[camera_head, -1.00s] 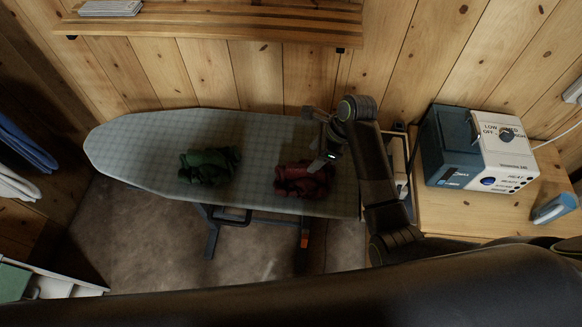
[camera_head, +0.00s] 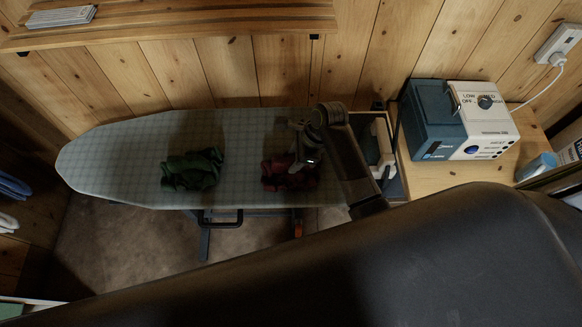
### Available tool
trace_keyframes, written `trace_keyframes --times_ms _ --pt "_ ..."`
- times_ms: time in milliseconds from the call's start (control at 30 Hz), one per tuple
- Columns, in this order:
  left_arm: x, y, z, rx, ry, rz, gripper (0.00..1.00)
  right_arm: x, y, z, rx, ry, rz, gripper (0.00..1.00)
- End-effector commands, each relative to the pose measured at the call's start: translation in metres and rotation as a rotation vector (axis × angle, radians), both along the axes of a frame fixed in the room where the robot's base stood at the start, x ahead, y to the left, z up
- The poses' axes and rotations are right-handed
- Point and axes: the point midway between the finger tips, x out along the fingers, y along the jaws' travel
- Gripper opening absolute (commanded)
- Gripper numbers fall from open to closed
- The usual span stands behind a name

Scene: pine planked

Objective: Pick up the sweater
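Two crumpled garments lie on the ironing board (camera_head: 110,165), a dark green one (camera_head: 192,170) left of centre and a dark red one (camera_head: 284,176) to its right. I cannot tell for sure which of them is the sweater. My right gripper (camera_head: 303,166) is over the right part of the red garment and hides some of it. It looks to be at or very close to the cloth, but its fingers are too dark and small to tell whether they are open or shut. My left gripper is not in view.
A wooden shelf (camera_head: 170,28) runs along the wall above the board. On the right, a blue and white box with a dial (camera_head: 480,118) stands on a wooden table (camera_head: 425,178), with a blue object (camera_head: 537,166) beside it. A wall outlet (camera_head: 560,45) holds a white cord.

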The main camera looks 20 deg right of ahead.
Motion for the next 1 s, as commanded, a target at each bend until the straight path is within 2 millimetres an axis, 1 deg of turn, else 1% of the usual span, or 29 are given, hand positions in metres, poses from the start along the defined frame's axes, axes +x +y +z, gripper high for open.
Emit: trace_keyframes --times_ms 33,133,300,533,767,867,967,1000 --pt "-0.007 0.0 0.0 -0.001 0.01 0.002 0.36 0.0 0.0 0.0 0.0 0.0 0.0 0.36" --pt "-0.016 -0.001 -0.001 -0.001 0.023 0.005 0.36 0.0 0.0 0.0 0.0 0.0 0.0 0.23" --pt "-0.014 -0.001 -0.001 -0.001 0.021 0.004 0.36 0.0 0.0 0.0 0.001 0.0 0.0 0.01" --pt "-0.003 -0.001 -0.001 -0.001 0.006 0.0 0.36 0.001 0.001 0.0 0.003 -0.001 0.0 0.0" --pt "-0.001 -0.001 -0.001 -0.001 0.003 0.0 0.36 0.001 0.001 0.004 0.003 -0.002 0.001 0.0" --pt "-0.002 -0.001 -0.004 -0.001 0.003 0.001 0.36 0.002 0.001 0.013 0.003 -0.005 0.0 0.0" --pt "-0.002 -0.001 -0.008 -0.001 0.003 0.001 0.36 0.001 0.001 0.028 0.002 -0.007 0.002 0.0" --pt "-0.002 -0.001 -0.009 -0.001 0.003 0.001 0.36 0.002 0.001 0.037 0.003 -0.008 0.001 0.0"
